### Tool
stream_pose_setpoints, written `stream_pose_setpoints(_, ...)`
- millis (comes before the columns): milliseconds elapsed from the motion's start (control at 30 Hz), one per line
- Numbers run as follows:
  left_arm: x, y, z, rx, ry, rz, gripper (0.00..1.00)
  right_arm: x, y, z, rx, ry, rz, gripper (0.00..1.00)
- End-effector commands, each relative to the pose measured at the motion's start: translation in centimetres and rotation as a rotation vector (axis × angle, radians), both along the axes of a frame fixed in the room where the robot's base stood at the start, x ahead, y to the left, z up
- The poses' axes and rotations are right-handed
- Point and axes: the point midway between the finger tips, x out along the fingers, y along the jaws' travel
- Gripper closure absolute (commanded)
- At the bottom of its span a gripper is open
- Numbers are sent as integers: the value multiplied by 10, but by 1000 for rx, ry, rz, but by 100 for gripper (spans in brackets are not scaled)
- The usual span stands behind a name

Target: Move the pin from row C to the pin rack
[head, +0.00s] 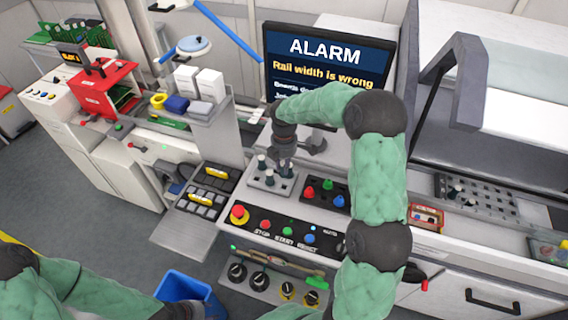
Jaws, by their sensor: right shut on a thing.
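Other dark-topped pins (263,162) stand in the same tray. I cannot tell whether the held pin is clear of its hole. A larger grey rack (490,193) with rows of holes lies to the right, with a few pins at its left end. Row letters are not readable. My left forearm shows at the bottom left; its gripper is out of view.
A black tray (341,207) with red, green and blue pieces sits right of the small tray. The screen (328,66) reads "ALARM, Rail width is wrong". A red stop button (239,212) and knobs are in front. A raised hood (461,80) stands above the larger rack.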

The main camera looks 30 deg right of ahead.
Motion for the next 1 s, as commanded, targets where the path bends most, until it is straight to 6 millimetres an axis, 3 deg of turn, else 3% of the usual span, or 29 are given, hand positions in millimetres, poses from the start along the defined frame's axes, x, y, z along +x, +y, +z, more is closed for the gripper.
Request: stream_pose_setpoints(1000,0,0,-45,0,0,0,60,0,0,-62,0,0,0,100)
